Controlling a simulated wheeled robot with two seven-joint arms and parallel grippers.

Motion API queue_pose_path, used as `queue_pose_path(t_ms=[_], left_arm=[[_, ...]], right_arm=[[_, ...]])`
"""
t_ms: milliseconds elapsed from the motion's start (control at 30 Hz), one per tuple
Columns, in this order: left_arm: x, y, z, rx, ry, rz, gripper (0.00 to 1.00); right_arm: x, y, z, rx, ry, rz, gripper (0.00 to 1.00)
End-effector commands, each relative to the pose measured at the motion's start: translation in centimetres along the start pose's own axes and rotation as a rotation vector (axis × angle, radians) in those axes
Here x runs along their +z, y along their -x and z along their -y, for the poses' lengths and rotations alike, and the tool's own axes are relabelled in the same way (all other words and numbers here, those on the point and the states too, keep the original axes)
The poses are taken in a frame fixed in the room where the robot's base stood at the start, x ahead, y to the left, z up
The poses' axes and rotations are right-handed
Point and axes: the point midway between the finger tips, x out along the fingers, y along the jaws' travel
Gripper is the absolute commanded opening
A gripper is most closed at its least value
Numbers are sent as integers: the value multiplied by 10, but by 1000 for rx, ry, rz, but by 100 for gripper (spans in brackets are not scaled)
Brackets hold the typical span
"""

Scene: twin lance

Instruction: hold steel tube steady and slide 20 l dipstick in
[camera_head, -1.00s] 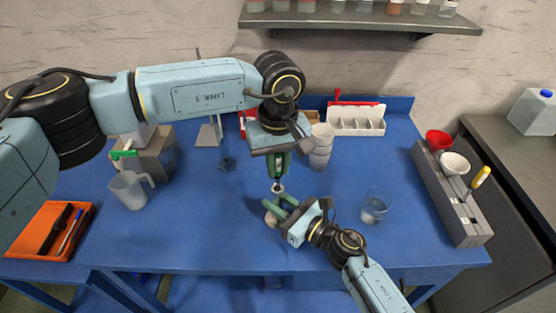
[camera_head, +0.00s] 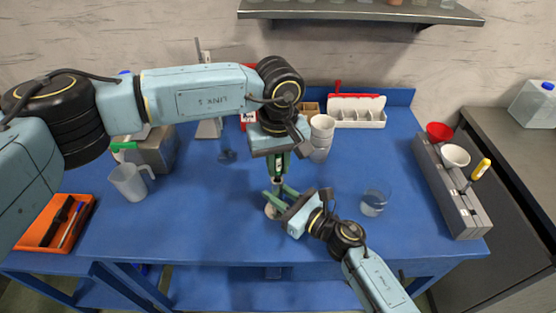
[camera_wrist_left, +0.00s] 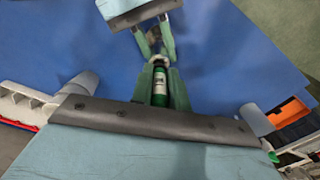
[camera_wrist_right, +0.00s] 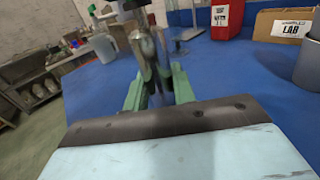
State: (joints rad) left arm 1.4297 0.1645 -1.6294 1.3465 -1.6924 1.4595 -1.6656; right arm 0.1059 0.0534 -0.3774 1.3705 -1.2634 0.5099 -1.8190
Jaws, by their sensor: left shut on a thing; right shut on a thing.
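My left gripper (camera_head: 278,177) is shut on the 20 l dipstick, whose green, white-labelled part (camera_wrist_left: 160,85) shows between its fingers in the left wrist view. My right gripper (camera_head: 272,199) is shut on the steel tube (camera_wrist_right: 149,50), which stands roughly upright between its fingers in the right wrist view. The left gripper is directly above the right one, with a short silvery stretch between them in the head view. The fingers hide much of both things. I cannot tell how far the dipstick is in the tube.
A clear beaker (camera_head: 375,203) is to the right and a jug (camera_head: 130,182) to the left.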

Motion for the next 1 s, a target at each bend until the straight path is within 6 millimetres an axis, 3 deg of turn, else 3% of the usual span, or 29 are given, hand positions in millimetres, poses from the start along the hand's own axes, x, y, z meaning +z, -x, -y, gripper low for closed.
queue_pose_path(t_ms=[667,700,800,900,1000], left_arm=[[0,-17,0,-1,0,1,0],[0,-18,0,0,0,1,18],[0,-17,0,0,0,0,31],[0,-17,0,0,0,0,42],[0,-17,0,0,0,0,42]], right_arm=[[0,0,0,0,-1,-1,1],[0,0,0,0,-1,-1,1],[0,0,0,0,-1,-1,1],[0,0,0,0,-1,-1,1],[0,0,0,0,-1,-1,1]])
